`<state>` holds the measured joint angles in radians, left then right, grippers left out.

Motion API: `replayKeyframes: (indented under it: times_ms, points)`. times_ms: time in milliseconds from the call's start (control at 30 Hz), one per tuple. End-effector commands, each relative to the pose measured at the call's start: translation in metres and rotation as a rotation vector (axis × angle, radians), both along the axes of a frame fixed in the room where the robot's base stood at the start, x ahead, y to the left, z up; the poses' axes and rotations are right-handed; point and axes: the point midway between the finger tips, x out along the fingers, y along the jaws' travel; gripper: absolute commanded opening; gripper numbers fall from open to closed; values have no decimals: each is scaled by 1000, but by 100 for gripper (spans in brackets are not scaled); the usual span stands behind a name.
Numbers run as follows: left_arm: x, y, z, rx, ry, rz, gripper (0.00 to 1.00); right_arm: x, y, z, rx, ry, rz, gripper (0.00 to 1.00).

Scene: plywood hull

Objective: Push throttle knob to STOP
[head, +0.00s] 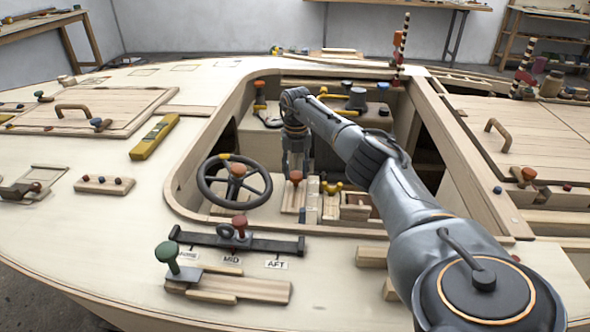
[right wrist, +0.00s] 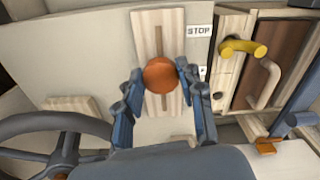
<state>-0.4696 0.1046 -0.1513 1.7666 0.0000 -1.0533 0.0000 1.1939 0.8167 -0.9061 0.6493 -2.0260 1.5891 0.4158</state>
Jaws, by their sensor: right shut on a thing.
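The throttle knob is a round orange-red knob (right wrist: 160,74) on a pale wooden plate (right wrist: 147,30) with a narrow upright slot. In the right wrist view it sits partway along the slot, below the level of the STOP label (right wrist: 199,31). The knob also shows in the head view (head: 296,176), in the cockpit opening right of the steering wheel. My right gripper (head: 298,166) reaches down over it, with its fingers (right wrist: 160,82) shut on both sides of the knob. A second label is mostly hidden behind a finger. My left gripper is not in view.
A dark steering wheel (head: 234,181) stands just left of the knob. A yellow handle (right wrist: 243,48) and a wooden grip (right wrist: 265,84) are close on the right. The cockpit rim surrounds my arm. A MID/AFT slider bar (head: 236,241) lies in front.

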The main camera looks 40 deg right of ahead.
Motion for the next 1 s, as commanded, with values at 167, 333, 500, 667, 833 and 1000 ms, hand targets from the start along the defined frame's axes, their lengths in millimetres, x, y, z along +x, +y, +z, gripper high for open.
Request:
replayKeyframes:
  times_ms: [167, 333, 500, 667, 833, 1000]
  points:
    - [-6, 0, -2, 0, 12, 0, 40, 1, -1, 1, -3, -3, 4, 0]
    - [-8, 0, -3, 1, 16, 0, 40, 1, -1, 1, -3, -3, 3, 48]
    - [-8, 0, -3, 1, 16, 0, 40, 0, -1, 1, -2, -1, 2, 48]
    - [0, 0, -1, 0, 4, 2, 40, 0, -1, 3, -3, -2, 2, 48]
    - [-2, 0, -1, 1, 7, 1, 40, 1, -1, 25, -2, -5, 3, 48]
    - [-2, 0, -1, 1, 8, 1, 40, 1, -1, 62, -4, -6, 2, 48]
